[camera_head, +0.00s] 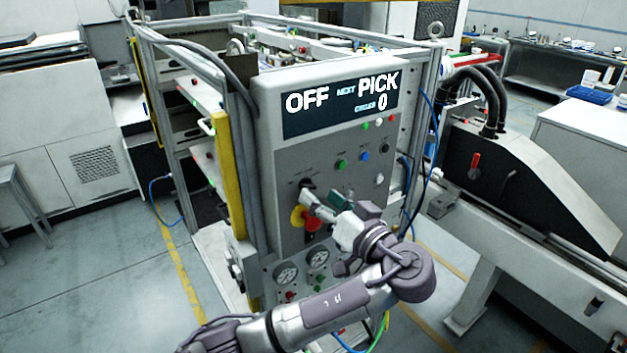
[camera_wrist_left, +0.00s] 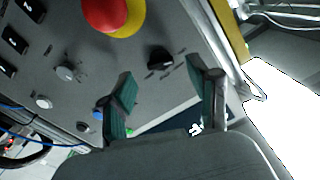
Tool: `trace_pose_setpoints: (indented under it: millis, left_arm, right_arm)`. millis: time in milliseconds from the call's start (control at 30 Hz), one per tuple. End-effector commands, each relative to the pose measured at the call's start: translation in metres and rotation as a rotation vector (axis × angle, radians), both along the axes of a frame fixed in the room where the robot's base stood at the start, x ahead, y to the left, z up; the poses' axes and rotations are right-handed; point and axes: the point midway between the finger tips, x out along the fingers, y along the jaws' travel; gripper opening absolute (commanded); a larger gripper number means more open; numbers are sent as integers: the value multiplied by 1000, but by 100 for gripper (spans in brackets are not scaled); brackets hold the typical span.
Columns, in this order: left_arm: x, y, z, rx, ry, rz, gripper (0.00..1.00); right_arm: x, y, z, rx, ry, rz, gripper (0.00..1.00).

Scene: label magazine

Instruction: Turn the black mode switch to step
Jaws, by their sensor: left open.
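The black mode switch (camera_head: 306,184) is a small knob on the grey control panel (camera_head: 283,167), left of my gripper's fingers. In the left wrist view the black knob (camera_wrist_left: 160,58) lies ahead of the gap between the fingertips, with small labels around it that I cannot read. My left gripper (camera_head: 322,198) is open and empty in front of the panel; in the wrist view its two green-padded fingers (camera_wrist_left: 161,78) stand apart on either side of the knob's line. I cannot tell whether they touch the panel. The display (camera_head: 340,103) reads OFF, NEXT PICK, CYCLES 0. My right gripper is not in view.
A red emergency stop on a yellow base (camera_wrist_left: 112,14) sits close to the switch. A green button (camera_head: 342,164) and a blue button (camera_head: 364,156) are above right. Pressure gauges (camera_head: 286,273) are below. A yellow post (camera_head: 228,172) stands at the panel's left.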

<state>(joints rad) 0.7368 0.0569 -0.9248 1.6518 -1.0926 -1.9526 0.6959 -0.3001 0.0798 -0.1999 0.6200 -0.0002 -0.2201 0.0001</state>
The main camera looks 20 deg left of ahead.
Motion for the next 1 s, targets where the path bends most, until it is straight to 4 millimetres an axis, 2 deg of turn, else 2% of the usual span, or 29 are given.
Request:
trace_pose_setpoints:
  millis: [33, 200, 600, 933, 1000]
  left_arm:
    - [5, 8, 4, 2, 1, 3, 61]
    - [17, 22, 2, 1, 1, 1, 61]
    - [21, 27, -1, -1, 1, -1, 59]
    - [21, 26, 0, 0, 0, -1, 4]
    - [21, 26, 0, 0, 0, -1, 1]
  right_arm:
    - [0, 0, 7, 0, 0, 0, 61]
    - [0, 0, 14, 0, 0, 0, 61]
    - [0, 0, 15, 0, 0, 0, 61]
    - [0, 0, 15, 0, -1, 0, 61]
    - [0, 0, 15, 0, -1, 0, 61]
